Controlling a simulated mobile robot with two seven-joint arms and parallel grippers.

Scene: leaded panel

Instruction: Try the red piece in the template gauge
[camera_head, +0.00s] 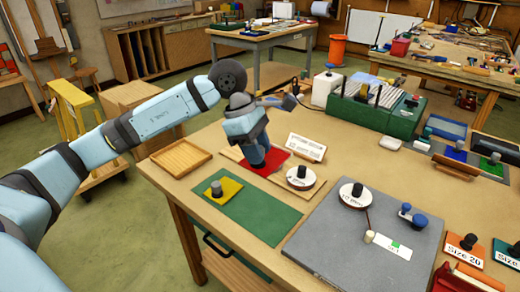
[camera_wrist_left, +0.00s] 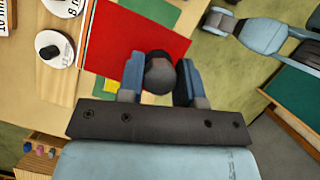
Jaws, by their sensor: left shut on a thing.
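The red piece (camera_head: 270,162) is a flat red sheet with a dark knob (camera_wrist_left: 160,75). My left gripper (camera_head: 264,163) points down over it, its two fingers (camera_wrist_left: 161,82) shut on the knob from both sides. In the left wrist view the red piece (camera_wrist_left: 130,38) spreads out under the fingers. In the head view my gripper hides part of it, and I cannot tell whether it touches what is beneath. A wooden board (camera_head: 233,155) with an upright label plate (camera_head: 307,148) is right by it; I cannot tell for sure whether this is the template gauge. My right gripper is not in view.
A yellow piece (camera_head: 231,188) with a knob lies on a green mat (camera_head: 258,220) in front. White knobbed discs (camera_head: 301,184) (camera_head: 352,201) stand to the right, one on a grey slab (camera_head: 340,250). An empty wooden tray (camera_head: 181,157) is at the left.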

